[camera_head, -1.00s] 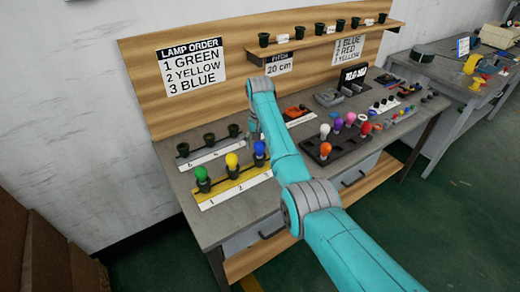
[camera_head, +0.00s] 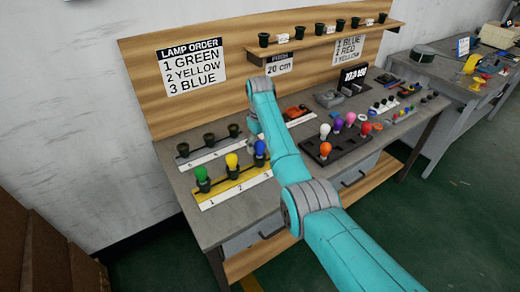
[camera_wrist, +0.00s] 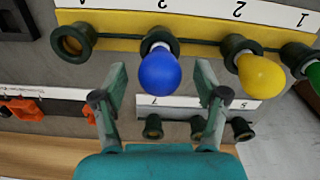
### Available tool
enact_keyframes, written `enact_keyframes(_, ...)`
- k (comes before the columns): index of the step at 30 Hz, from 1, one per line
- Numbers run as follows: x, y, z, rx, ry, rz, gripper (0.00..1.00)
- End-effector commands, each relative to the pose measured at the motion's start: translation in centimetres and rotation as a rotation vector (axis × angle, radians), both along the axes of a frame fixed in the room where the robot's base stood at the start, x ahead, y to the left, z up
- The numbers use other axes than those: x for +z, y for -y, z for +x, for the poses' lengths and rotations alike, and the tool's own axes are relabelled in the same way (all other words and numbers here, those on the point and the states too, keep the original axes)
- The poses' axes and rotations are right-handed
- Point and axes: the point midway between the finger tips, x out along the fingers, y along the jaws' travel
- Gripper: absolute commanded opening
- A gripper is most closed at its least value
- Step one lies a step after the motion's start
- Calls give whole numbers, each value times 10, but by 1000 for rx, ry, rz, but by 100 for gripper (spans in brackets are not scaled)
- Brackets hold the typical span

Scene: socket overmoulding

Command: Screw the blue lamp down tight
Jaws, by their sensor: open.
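The blue lamp (camera_wrist: 160,72) sits in a dark socket (camera_wrist: 158,42) at position 3 of the yellow strip (camera_wrist: 200,47). It also shows in the head view (camera_head: 260,147), right of the yellow lamp. My gripper (camera_wrist: 162,82) is open in the wrist view, with one finger on each side of the blue lamp and visible gaps between. I cannot tell how deep the lamp's thread sits in the socket. In the head view my arm hides most of the gripper.
The yellow lamp (camera_wrist: 260,76) is close beside my right-hand finger in the wrist view, and the green lamp (camera_head: 202,173) is farther along. An empty socket (camera_wrist: 72,42) is on the other side. A strip with empty sockets (camera_head: 209,139) stands behind. A dark tray (camera_head: 345,148) holds several lamps.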

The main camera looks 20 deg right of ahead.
Motion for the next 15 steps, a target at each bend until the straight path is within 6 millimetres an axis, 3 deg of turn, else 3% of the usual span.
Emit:
enact_keyframes(10,0,0,0,195,0,0,73)
enact_keyframes(15,0,0,0,384,0,0,73)
